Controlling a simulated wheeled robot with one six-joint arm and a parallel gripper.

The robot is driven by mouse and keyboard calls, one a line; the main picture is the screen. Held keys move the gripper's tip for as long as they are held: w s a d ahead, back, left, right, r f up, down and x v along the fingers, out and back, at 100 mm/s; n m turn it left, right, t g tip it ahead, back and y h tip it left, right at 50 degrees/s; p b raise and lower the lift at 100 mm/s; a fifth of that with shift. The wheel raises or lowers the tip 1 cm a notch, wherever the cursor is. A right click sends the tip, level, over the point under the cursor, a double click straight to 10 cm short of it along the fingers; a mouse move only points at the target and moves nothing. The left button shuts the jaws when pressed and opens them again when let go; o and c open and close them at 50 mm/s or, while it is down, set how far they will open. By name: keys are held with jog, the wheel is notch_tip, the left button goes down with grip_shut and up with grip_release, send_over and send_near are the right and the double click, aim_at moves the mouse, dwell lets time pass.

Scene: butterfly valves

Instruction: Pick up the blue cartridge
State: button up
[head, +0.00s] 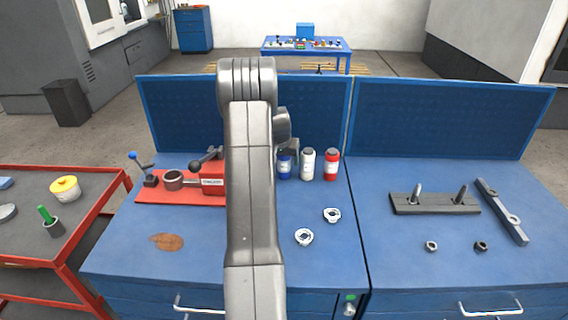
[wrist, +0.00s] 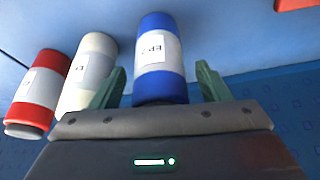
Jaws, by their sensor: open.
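The blue cartridge (head: 284,168) has a white label band and stands upright on the blue workbench, left of a white cartridge (head: 308,164) and a red cartridge (head: 331,164). In the wrist view the blue cartridge (wrist: 160,60) lies between the two green fingers of my gripper (wrist: 158,85). The gripper is open, with a gap visible on both sides of the cartridge. The left finger is close to the white cartridge (wrist: 90,75). The red cartridge (wrist: 40,95) is farther left in that view. In the head view my arm hides most of the gripper.
A red fixture (head: 150,194) with clamps sits left of my arm. A blue perforated back panel (head: 180,115) rises behind. A dark block with pins (head: 435,204) is on the right bench.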

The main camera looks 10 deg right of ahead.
jog(key=c, duration=1.2)
